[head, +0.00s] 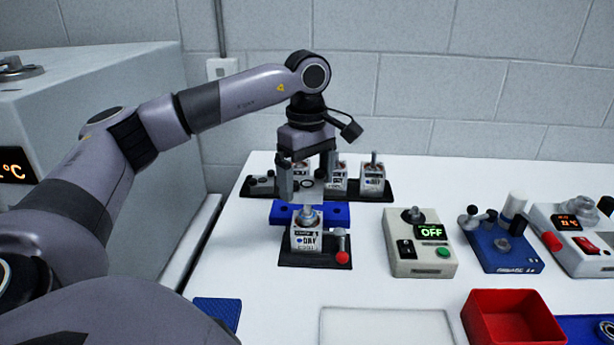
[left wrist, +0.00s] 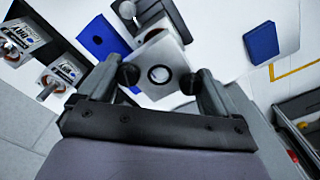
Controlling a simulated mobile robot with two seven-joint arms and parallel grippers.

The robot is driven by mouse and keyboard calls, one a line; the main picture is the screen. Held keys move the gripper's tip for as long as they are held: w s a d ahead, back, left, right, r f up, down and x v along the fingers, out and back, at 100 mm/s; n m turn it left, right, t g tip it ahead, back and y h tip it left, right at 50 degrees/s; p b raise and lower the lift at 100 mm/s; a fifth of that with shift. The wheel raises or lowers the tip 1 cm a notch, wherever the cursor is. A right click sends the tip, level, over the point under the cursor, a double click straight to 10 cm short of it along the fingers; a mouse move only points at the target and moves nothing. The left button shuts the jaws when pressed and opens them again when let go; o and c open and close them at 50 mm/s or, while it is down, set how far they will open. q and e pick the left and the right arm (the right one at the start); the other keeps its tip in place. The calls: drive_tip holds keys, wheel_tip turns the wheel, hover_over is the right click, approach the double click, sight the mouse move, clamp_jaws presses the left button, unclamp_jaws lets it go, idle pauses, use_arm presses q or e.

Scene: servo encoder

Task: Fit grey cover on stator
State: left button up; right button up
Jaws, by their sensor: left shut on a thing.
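My left gripper (head: 305,187) is shut on the grey cover (head: 309,195). In the left wrist view the cover (left wrist: 164,54) is a pale square plate with a dark-ringed round hole, between the two fingers (left wrist: 160,79). The stator (head: 306,238) is a white printed block with a grey shaft on top, standing upright in a black fixture (head: 292,264) with a red-knobbed lever. The cover is held just above and slightly behind the shaft in the head view; the exact gap is unclear. In the left wrist view the cover hides most of the stator. My right gripper is not in view.
A blue block (head: 340,212) lies behind the fixture. A black rack (head: 378,195) with similar units stands further back. To the right are a control box reading OFF (head: 420,256), a blue device (head: 500,254) and a red bin (head: 513,322). A pale mat (head: 385,328) lies in front.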

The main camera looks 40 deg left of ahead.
sight(307, 203)
use_arm(q)
drive_tip(key=shift+f+b, duration=0.6)
drive_tip(key=shift+f, duration=0.55)
drive_tip(key=shift+f, duration=0.15)
drive_tip(key=shift+f+b, duration=0.65)
drive_tip(key=shift+f, duration=0.25)
drive_tip(key=shift+f, duration=0.1)
drive_tip(key=shift+f+b, duration=0.55)
drive_tip(key=shift+f, duration=0.25)
drive_tip(key=o, duration=0.8)
drive_tip(key=shift+r, duration=0.15)
